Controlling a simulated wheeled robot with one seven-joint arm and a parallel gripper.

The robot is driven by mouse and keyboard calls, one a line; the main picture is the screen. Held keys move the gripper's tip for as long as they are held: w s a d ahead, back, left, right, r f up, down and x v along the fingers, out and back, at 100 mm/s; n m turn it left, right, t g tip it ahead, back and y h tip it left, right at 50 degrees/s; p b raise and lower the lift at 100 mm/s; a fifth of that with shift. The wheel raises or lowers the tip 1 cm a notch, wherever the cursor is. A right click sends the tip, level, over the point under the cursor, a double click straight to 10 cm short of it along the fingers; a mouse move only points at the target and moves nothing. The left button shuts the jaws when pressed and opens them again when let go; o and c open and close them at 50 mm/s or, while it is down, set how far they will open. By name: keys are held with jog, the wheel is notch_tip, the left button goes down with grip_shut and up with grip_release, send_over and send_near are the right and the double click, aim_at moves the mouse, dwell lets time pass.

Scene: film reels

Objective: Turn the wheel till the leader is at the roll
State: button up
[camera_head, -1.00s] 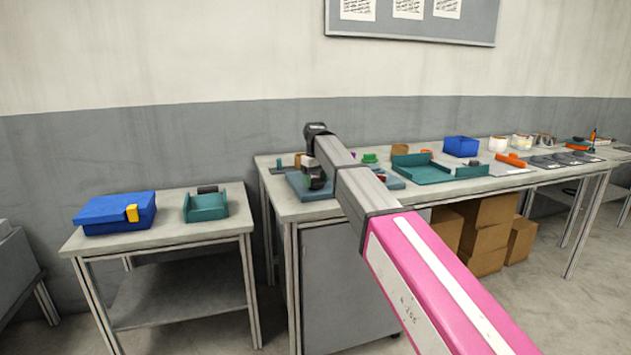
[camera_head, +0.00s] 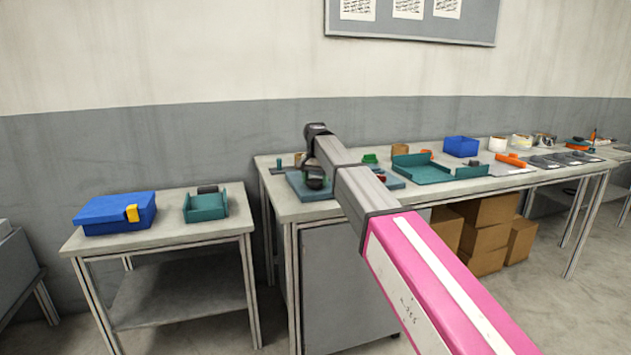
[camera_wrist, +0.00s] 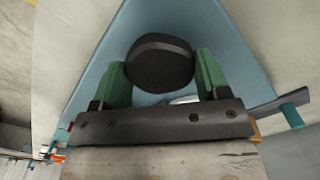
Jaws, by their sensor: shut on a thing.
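My gripper (camera_head: 314,178) is at the left end of the long bench, low over a blue-grey base plate (camera_head: 296,186). In the wrist view its two green fingers (camera_wrist: 162,76) are shut on a dark round knob (camera_wrist: 158,58), one finger on each side. The knob, which seems to be the wheel, stands over the blue-grey plate (camera_wrist: 222,42). A teal peg (camera_wrist: 292,116) stands by a dark flat strip (camera_wrist: 272,104) at the right of the wrist view. I cannot make out the leader or the roll; my gripper and wrist hide much of the plate.
A teal tray (camera_head: 428,176) and a blue bin (camera_head: 461,146) stand farther right on the bench. A blue box (camera_head: 112,213) and a small teal holder (camera_head: 205,208) sit on the left table (camera_head: 170,238). Cardboard boxes (camera_head: 482,232) are stacked below the bench.

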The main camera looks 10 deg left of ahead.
aim_at(315, 181)
jog(key=m, duration=0.4)
jog(key=shift+m, duration=2.3)
jog(key=o, duration=0.9)
jog(key=shift+r, duration=0.1)
notch_tip(315, 181, up, 11)
jog(key=shift+f, duration=0.15)
